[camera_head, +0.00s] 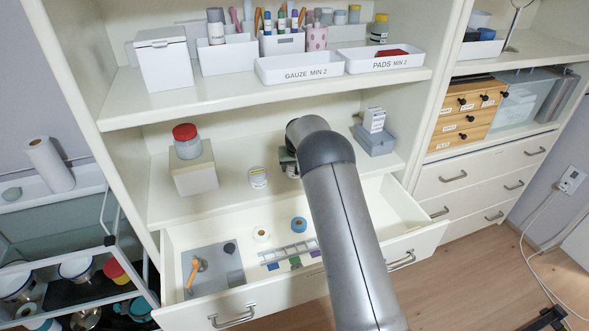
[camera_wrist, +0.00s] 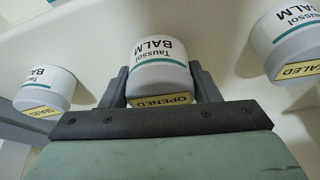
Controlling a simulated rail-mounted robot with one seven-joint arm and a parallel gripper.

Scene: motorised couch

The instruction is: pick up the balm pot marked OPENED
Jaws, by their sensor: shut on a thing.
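The balm pot marked OPENED (camera_wrist: 160,68), white with a teal line and a yellow label, sits between the two fingers of my gripper (camera_wrist: 160,86) in the wrist view. The gripper is shut on it, one finger along each side. A second balm pot (camera_wrist: 47,86) lies to the left, its yellow label too small to read surely. A third balm pot (camera_wrist: 290,42) at the right edge shows "ALED" on its cut-off label. In the head view, my arm hides the held pot; one balm pot (camera_head: 258,178) shows on the shelf left of my gripper (camera_head: 288,161).
A red-lidded jar (camera_head: 187,142) stands on a beige box (camera_head: 194,172) at the left of the shelf. A grey bin (camera_head: 375,138) with a small carton stands at the right. An open drawer (camera_head: 185,250) holding tape rolls and tools lies below. The upper shelf (camera_head: 225,92) is overhead.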

